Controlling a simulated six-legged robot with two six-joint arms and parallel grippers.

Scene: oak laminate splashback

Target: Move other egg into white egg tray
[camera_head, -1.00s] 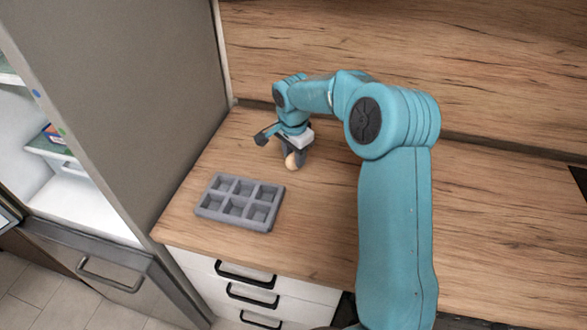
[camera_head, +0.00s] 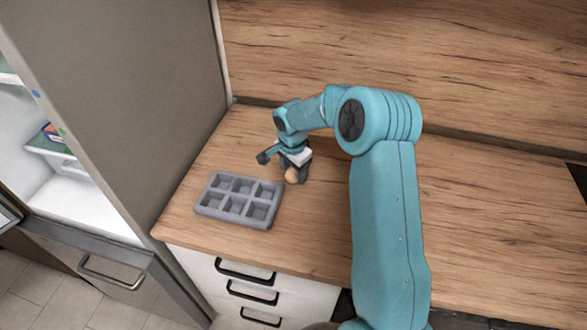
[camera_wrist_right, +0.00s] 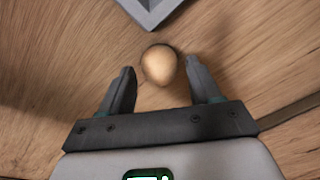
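The egg (camera_head: 292,175) is light brown and stands out on the wooden counter, behind and to the right of the egg tray. My right gripper (camera_head: 296,172) points down at it. In the right wrist view the egg (camera_wrist_right: 159,65) is between the two fingertips of the right gripper (camera_wrist_right: 160,70), with a gap visible on each side. The fingers are open. The egg tray (camera_head: 207,209) looks grey rather than white and has several square compartments, all empty. A corner of the tray (camera_wrist_right: 150,12) shows at the top of the wrist view. My left gripper is not in view.
The wooden counter (camera_head: 480,225) is clear to the right. A tall grey cabinet side (camera_head: 130,90) bounds it on the left, and a wooden splashback (camera_head: 400,50) at the back. An open fridge (camera_head: 75,195) is at far left, drawers (camera_head: 250,290) below.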

